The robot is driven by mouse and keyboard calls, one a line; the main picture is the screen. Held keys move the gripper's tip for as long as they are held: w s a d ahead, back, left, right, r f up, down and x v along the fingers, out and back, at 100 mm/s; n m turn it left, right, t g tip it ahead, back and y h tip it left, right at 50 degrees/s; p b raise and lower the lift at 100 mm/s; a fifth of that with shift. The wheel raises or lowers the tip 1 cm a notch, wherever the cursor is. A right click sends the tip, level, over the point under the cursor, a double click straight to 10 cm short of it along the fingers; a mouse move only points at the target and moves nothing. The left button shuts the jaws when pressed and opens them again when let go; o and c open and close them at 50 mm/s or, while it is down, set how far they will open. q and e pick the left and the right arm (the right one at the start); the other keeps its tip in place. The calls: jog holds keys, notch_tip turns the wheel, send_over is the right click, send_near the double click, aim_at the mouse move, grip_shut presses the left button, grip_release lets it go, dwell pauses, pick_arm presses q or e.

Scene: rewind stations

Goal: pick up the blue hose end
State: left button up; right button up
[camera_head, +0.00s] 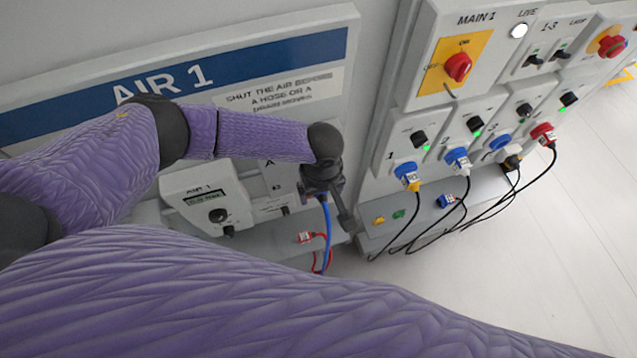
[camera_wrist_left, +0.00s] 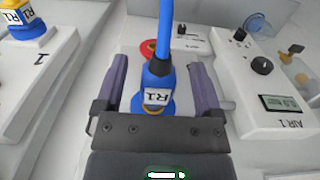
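The blue hose end, labelled R1, is a blue connector (camera_wrist_left: 158,82) in the left wrist view, with its blue hose running up and away. It sits between the two fingers of my left gripper (camera_wrist_left: 157,68), with a visible gap on each side, so the gripper is open around it. In the head view my left gripper (camera_head: 330,190) is at the AIR 1 station, and the blue hose (camera_head: 326,240) hangs below it. The hose end itself is mostly hidden there by the gripper. My right gripper is not in view.
The AIR 1 unit (camera_head: 207,199) is left of the gripper, and a red-labelled connector (camera_head: 305,237) lies below. The MAIN 1 panel (camera_head: 458,67) is to the right, with several plugs and black cables (camera_head: 465,215). Open floor (camera_head: 560,260) is at right.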

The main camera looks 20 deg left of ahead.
pick_arm(q)
grip_shut()
jog(key=s+d+r+p, duration=0.1)
jog(key=s+d+r, duration=0.7)
jog(key=s, duration=0.3)
jog(key=shift+s, duration=0.3)
jog(key=c, duration=0.7)
grip_release()
grip_shut()
jog(key=shift+r+p, duration=0.1)
jog(key=shift+p, duration=0.2)
jog(key=shift+s+d+p, duration=0.3)
jog(key=shift+s+p, duration=0.2)
jog(key=shift+s+d+p, duration=0.25)
jog(key=shift+s+p, duration=0.2)
jog(key=shift+s+d, duration=0.25)
jog(key=shift+s, duration=0.05)
